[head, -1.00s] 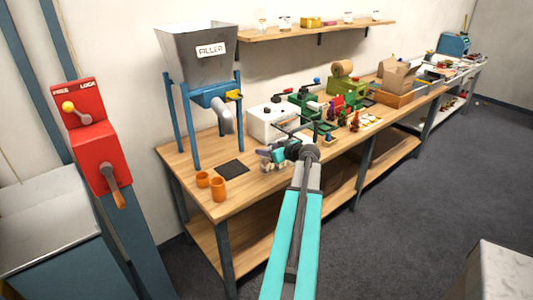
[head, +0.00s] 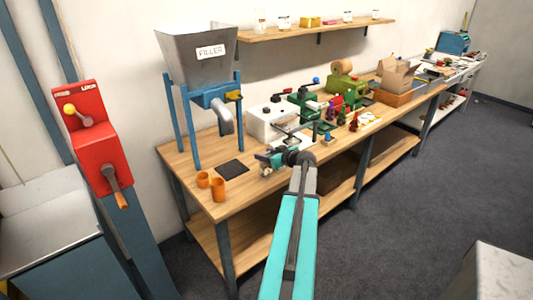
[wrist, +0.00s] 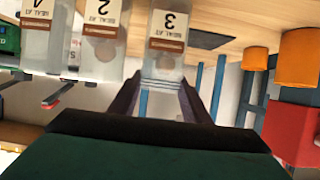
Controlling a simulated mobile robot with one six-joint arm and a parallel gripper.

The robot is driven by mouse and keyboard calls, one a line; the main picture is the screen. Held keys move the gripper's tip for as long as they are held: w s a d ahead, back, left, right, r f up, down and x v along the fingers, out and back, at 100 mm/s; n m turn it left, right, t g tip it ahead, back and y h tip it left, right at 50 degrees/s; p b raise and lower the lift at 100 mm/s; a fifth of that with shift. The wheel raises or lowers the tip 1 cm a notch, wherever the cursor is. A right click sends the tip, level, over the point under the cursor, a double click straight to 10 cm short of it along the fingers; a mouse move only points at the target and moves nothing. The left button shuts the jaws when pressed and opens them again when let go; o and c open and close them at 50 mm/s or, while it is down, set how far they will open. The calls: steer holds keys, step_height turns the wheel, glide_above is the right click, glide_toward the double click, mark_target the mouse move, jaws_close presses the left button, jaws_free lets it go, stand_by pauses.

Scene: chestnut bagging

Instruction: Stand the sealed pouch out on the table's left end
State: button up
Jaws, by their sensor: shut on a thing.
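In the wrist view, a clear pouch with a white and brown label marked 3 (wrist: 166,40) is between my gripper's dark fingers (wrist: 160,95), which are shut on it. The picture is upside down there. Two similar pouches, marked 2 (wrist: 100,40) and 4 (wrist: 40,35), stand in a row beside it; each of these is partly cut off. In the head view, my gripper (head: 272,158) is low over the table's front part, right of the dark square pad; the pouches there are small and largely hidden. The table's left end (head: 190,155) shows bare wood.
Two orange cups (head: 218,189) stand at the table's front left corner. A dark square pad (head: 232,170) lies beneath the filler (head: 205,60) with its blue legs. A white box (head: 265,122) and green machines (head: 303,103) stand behind and right of my gripper.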

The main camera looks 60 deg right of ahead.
steer(key=shift+f, duration=0.2)
steer(key=shift+f+b, duration=0.15)
steer(key=shift+b, duration=0.15)
steer(key=o, duration=1.4)
steer(key=shift+r, duration=0.2)
steer(key=b+v, duration=0.3)
steer(key=v, duration=0.9)
steer(key=shift+f, duration=0.1)
